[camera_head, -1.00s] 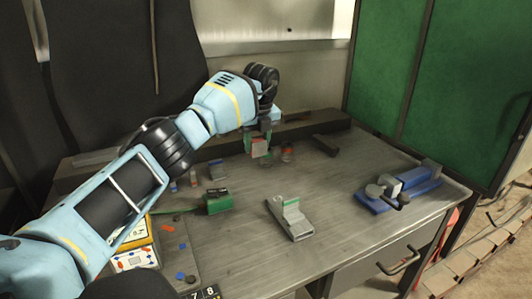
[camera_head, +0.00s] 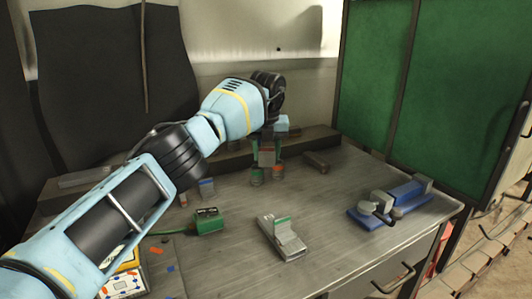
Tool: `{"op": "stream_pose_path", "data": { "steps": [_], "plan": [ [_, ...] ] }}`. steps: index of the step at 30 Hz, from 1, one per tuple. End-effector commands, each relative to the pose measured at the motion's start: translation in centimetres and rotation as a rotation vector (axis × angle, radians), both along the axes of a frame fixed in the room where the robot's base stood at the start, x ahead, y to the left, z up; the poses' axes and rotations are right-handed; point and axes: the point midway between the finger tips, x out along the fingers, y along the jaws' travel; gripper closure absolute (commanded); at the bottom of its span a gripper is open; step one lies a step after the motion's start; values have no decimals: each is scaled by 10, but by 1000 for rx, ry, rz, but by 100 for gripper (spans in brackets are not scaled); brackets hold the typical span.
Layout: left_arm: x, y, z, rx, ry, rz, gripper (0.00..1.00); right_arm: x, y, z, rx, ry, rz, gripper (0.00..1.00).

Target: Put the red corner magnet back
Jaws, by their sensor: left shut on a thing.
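My left gripper (camera_head: 266,146) hangs over the back of the grey workbench (camera_head: 330,232), pointing down. It is shut on a small block with a dull red face, which I take for the red corner magnet (camera_head: 267,157). The fingers partly hide it, and I cannot tell whether its lower edge touches anything. Two small round red-and-green pieces, one at the left (camera_head: 257,176) and one at the right (camera_head: 278,174), show just below it. My right gripper is not in view.
A green box (camera_head: 208,222) stands left of centre. A grey block with a green strip (camera_head: 283,238) lies mid-bench. A blue vise-like tool (camera_head: 400,198) is at the right. A dark cylinder (camera_head: 316,161) lies by the back ledge (camera_head: 315,137). Bare bench lies between them.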

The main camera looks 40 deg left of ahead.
Motion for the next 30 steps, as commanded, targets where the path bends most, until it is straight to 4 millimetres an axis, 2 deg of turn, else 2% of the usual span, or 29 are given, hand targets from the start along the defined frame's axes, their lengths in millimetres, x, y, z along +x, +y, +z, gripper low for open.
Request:
{"op": "stream_pose_path", "data": {
  "steps": [1, 7, 11, 14, 17, 21, 24, 29, 30],
  "plan": [
    [7, -22, 9, 2, -5, -137, 89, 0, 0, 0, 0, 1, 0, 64],
    [16, -107, 29, 3, -4, -718, 89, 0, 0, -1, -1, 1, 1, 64],
    [9, -166, 35, 3, -2, -1121, 89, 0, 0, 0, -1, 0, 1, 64],
    [-4, -211, 36, 3, 0, -1437, 89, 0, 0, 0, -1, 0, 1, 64],
    [-24, -253, 33, 2, 1, -1757, 89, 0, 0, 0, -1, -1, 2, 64],
    [-61, -307, 24, 0, 1, -2210, 89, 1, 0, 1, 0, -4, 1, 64],
    [-94, -339, 14, -1, 4, -2531, 89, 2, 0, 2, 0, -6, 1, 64],
    [-154, -378, -5, -2, 3, -3031, 89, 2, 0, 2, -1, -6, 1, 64],
    [-169, -384, -10, 3, -5, 3136, 89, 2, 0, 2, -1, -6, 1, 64]
  ]
}}
